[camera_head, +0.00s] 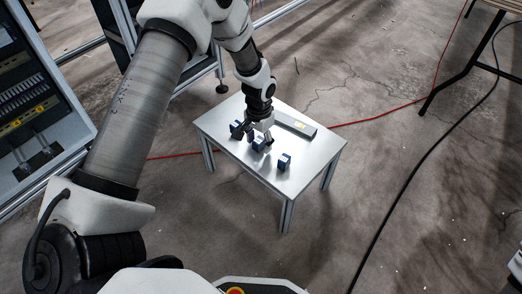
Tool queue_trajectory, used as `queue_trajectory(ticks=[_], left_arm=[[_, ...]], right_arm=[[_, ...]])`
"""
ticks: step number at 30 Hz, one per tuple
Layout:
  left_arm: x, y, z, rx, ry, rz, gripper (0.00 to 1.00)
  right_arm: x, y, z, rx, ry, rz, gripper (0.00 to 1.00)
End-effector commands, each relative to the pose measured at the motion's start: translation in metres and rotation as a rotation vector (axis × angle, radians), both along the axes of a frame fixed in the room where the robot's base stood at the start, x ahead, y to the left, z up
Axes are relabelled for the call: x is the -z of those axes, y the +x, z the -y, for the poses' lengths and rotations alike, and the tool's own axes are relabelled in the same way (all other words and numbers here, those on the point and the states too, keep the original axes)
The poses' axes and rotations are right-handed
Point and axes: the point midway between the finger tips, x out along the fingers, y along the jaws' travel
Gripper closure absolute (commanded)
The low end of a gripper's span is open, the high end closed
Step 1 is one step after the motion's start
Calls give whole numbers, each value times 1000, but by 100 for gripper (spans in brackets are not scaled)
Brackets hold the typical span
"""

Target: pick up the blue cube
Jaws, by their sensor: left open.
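Several small dark blue cubes stand on a small light grey table (315,157). One blue cube (284,161) is near the front right, apart from my gripper. A second blue cube (258,144) is at the tips of my left gripper (259,138), which points down over the table and is open. A third blue cube (236,130) is at the left, close to the gripper and partly hidden by it. I cannot tell whether the fingers touch any cube. My right gripper is not in view.
A long grey bar-like device (296,124) lies along the table's back right edge. An open electrical cabinet (35,110) stands at the left. Red and black cables (388,116) cross the concrete floor. The table's front and right parts are mostly clear.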

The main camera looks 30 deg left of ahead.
Motion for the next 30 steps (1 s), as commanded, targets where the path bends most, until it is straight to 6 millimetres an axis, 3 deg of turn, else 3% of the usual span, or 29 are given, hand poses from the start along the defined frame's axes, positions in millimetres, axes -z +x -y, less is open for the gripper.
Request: queue_trajectory(ticks=[1,7,8,12,23,30], left_arm=[[8,0,0,0,0,1,42],[6,0,0,0,0,2,42],[6,0,0,0,0,1,49],[6,0,0,0,0,1,99],[5,0,0,0,0,1,99],[-16,0,0,0,0,1,99]], right_arm=[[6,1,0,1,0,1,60],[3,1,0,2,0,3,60],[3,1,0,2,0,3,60],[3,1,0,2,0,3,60],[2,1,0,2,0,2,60],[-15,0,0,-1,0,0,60]])
